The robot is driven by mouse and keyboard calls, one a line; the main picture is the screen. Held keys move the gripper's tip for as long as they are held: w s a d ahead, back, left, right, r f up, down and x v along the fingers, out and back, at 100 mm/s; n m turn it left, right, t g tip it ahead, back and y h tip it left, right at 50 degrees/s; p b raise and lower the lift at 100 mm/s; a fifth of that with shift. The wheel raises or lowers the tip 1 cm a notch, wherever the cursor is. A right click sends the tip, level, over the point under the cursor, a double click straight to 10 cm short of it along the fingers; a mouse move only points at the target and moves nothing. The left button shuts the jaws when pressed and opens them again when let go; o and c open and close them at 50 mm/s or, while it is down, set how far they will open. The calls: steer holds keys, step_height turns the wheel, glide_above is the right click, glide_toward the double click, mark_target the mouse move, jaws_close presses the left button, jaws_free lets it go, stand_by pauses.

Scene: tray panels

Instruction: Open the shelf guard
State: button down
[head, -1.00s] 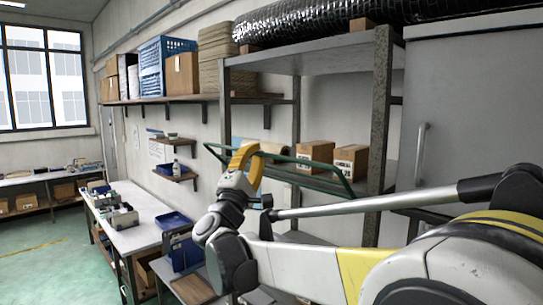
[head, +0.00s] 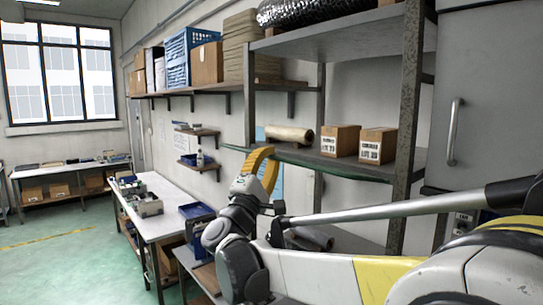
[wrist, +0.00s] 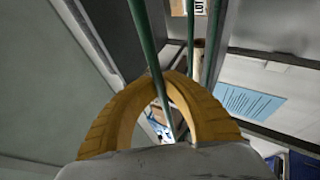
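The shelf guard (head: 330,166) is a green bar frame at the front edge of the middle shelf. In the head view it shows nearly edge-on, as a thin line running left past the post. My gripper (head: 264,151) has yellow curved fingers and is at the guard's left part. In the wrist view my gripper (wrist: 176,76) has its fingertips close together, and a green guard bar (wrist: 152,45) runs through the hollow between the fingers. More green bars pass beside it. The exact contact is partly hidden by the fingers.
The shelf carries two cardboard boxes (head: 340,140) and a brown roll (head: 289,134). A metal shelf post (head: 408,125) and a grey cabinet (head: 485,85) stand to the right. A workbench (head: 160,222) stands to the left, with open floor beyond it.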

steer(key=c, duration=1.5)
jaws_free()
steer(key=shift+a, duration=0.1)
